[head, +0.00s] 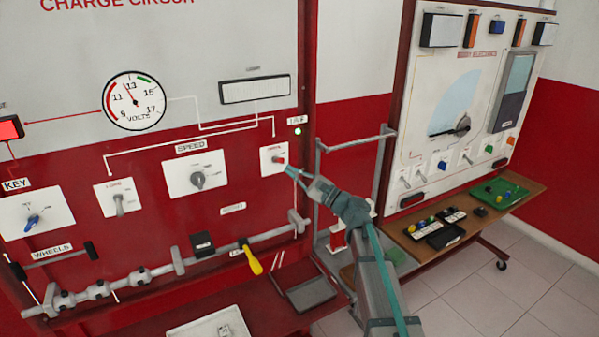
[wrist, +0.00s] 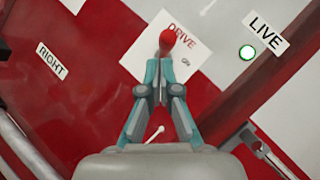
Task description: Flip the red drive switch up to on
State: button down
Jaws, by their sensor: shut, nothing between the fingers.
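The red drive switch (head: 279,159) sits on a small white plate (head: 266,165) at the right of the red panel. In the wrist view, its red lever (wrist: 168,40) stands just beyond my fingertips, over a white plate marked DRIVE (wrist: 190,57). My gripper (head: 288,170) is shut and empty, its tips close to the switch from the lower right. It also shows in the wrist view (wrist: 160,72), with the fingertips together just below the lever.
A green lamp (wrist: 247,52) marked LIVE is lit beside the switch. The speed knob (head: 197,180) is to the left. A grey rail with a yellow handle (head: 250,258) runs below. A metal frame (head: 382,165) and another trainer board (head: 455,100) stand to the right.

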jog(key=w+d+r+b+v, duration=0.1)
jog(key=b+v, duration=0.4)
jog(key=v, duration=0.8)
jog(key=shift+d+r, duration=0.1)
jog(key=shift+r, duration=0.05)
